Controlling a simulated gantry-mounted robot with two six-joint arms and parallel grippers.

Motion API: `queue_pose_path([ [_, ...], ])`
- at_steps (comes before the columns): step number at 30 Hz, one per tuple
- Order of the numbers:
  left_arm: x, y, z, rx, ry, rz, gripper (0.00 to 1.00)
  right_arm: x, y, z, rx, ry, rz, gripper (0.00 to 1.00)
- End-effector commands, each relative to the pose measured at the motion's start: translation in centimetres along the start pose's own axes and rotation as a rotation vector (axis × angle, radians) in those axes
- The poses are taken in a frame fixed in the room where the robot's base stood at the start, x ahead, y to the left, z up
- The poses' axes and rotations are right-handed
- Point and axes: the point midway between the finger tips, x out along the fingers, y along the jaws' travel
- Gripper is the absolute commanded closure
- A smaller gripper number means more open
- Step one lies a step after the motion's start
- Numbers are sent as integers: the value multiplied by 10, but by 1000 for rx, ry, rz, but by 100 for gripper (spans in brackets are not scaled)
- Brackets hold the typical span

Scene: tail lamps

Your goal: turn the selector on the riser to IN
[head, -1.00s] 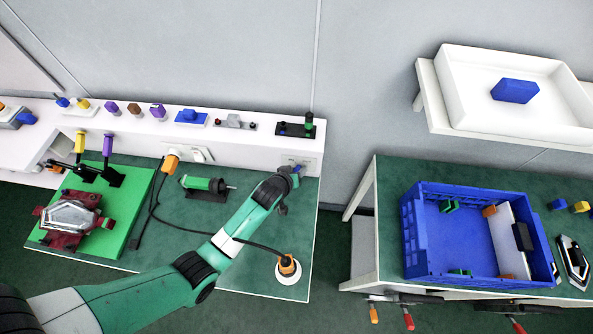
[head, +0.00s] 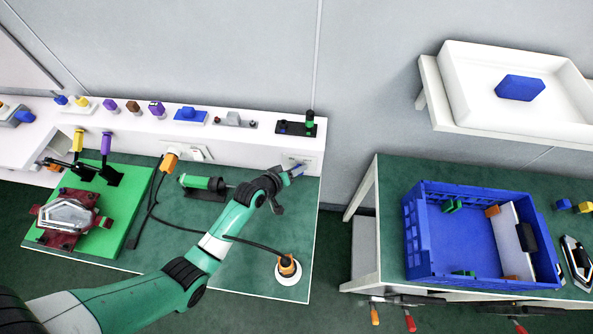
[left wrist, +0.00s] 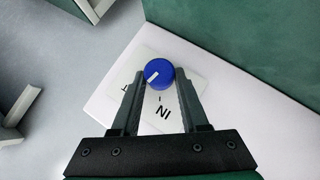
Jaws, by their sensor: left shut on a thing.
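The selector is a round blue knob (left wrist: 160,73) with a white pointer mark, on a white plate (left wrist: 183,91) on the riser's (head: 240,153) front face. In the left wrist view the mark points to the lower left, between the "IN" label below the knob and a label ending in "T" at the left, partly hidden by a finger. My left gripper (left wrist: 159,80) is shut on the knob, one fingertip on each side. In the head view the gripper (head: 290,174) is at the riser's right end, largely hidden behind my wrist. My right gripper is not in view.
A black cable runs behind my left arm area, from an orange plug (head: 170,161) to an orange-topped socket (head: 288,266). A green cylinder device (head: 203,184) lies left of my wrist. A blue crate (head: 420,245) stands on the right bench, across a gap.

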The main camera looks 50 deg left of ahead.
Motion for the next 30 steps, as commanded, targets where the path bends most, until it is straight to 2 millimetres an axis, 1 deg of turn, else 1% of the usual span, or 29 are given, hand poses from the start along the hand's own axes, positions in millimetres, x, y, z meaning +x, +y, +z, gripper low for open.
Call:
queue_pose_path([
  [1, 3, -5, 2, -32, 4, 28, 100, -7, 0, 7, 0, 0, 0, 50],
  [3, 4, -8, 3, -79, 5, 75, 100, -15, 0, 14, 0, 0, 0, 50],
  [12, 7, -13, 6, -275, 6, 277, 100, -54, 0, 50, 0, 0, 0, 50],
  [18, 7, -14, 6, -389, 4, 393, 100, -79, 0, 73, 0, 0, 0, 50],
  [24, 6, -13, 5, -473, 2, 475, 100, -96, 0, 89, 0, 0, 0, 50],
  [30, 4, -11, 4, -520, 0, 522, 100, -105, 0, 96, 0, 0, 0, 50],
])
